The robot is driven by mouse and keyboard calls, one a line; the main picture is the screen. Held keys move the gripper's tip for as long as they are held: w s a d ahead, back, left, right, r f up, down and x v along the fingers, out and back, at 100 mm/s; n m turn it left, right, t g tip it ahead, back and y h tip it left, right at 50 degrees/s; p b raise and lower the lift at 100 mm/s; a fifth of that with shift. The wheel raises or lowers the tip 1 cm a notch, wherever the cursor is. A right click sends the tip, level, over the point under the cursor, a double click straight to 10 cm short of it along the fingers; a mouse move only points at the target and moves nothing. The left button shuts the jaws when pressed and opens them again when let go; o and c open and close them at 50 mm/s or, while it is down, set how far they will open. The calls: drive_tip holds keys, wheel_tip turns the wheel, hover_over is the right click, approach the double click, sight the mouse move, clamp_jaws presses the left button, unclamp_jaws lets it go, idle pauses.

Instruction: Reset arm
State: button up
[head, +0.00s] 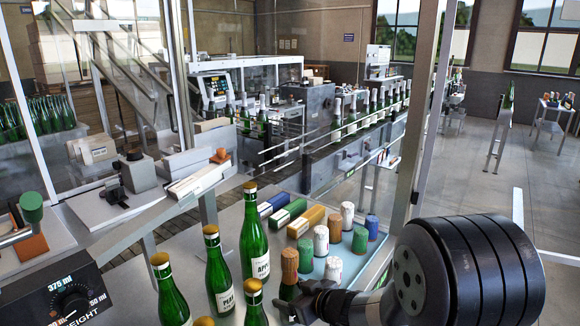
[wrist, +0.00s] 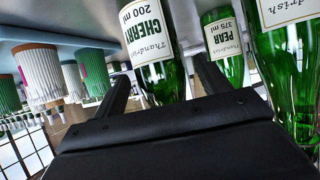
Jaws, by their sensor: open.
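My gripper (head: 302,300) is at the lower middle of the head view, low over the near table. In the wrist view my gripper (wrist: 162,72) has its two fingers spread apart. A small green bottle with a copper foil top (head: 289,268) stands right by the fingers. In the wrist view a 200 ml cherry bottle (wrist: 150,40) shows upside down between the fingers; I cannot tell whether they touch it. A pear bottle (head: 218,275) and an apple bottle (head: 254,240) stand to the left. The wrist view also shows a pear bottle (wrist: 222,45).
Several foil capsules (head: 347,214) stand on the table beyond my gripper, with coloured stacks lying beside them. More gold-topped bottles (head: 172,290) stand at the front left. A dial box (head: 70,300) is at lower left.

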drive_tip(key=x, duration=0.2)
drive_tip(key=shift+w+a+f, duration=0.1)
drive_tip(key=shift+a+f, duration=0.05)
drive_tip(key=shift+f, duration=0.1)
drive_tip(key=shift+r, duration=1.25)
